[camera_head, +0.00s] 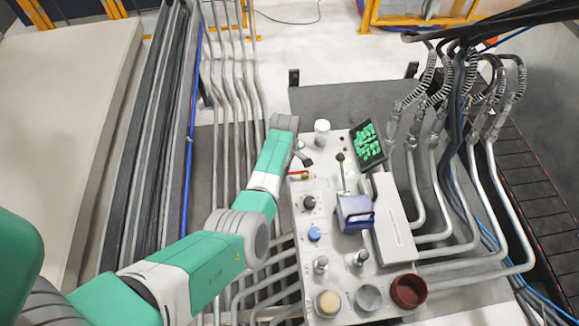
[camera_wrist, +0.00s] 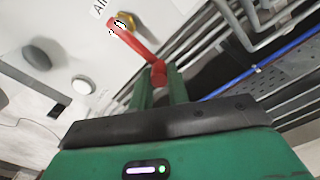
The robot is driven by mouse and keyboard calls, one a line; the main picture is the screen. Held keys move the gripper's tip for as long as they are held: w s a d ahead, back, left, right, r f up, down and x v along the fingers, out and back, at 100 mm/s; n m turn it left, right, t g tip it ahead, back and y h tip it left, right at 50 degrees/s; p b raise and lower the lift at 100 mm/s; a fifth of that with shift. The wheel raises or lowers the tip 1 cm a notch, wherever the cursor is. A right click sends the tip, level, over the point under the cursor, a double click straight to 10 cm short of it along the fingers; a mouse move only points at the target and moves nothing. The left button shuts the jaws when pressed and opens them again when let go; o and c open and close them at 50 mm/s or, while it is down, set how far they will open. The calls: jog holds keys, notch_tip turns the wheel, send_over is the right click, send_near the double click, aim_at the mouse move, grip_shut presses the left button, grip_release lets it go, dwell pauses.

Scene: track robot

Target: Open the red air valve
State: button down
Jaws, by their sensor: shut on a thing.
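The red air valve handle (camera_wrist: 138,45) is a red lever on a brass fitting (camera_wrist: 127,20), beside a label that reads "AIR" in the wrist view. My gripper (camera_wrist: 160,80) is shut on the outer end of the lever, with one green finger on each side.
The panel carries a white knob (camera_head: 322,128), a black knob (camera_head: 310,202), a blue button (camera_head: 314,234), a blue-grey box (camera_head: 355,213) and a green-lit screen (camera_head: 368,143). Grey pipes (camera_head: 225,95) run left of the panel. Cables and hoses (camera_head: 465,100) hang at its right.

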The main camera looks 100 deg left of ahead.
jog(key=shift+d+f, duration=0.2)
jog(key=shift+f, duration=0.15)
jog(key=c, duration=1.6)
grip_release()
jog(key=shift+w, duration=0.15)
jog(key=shift+o, duration=1.3)
jog(key=shift+w+d, duration=0.1)
jog(key=shift+d, duration=0.05)
jog(key=shift+r, duration=0.25)
notch_tip(320, 180, up, 8)
jog(key=shift+f+p, duration=0.2)
jog(key=shift+p, duration=0.85)
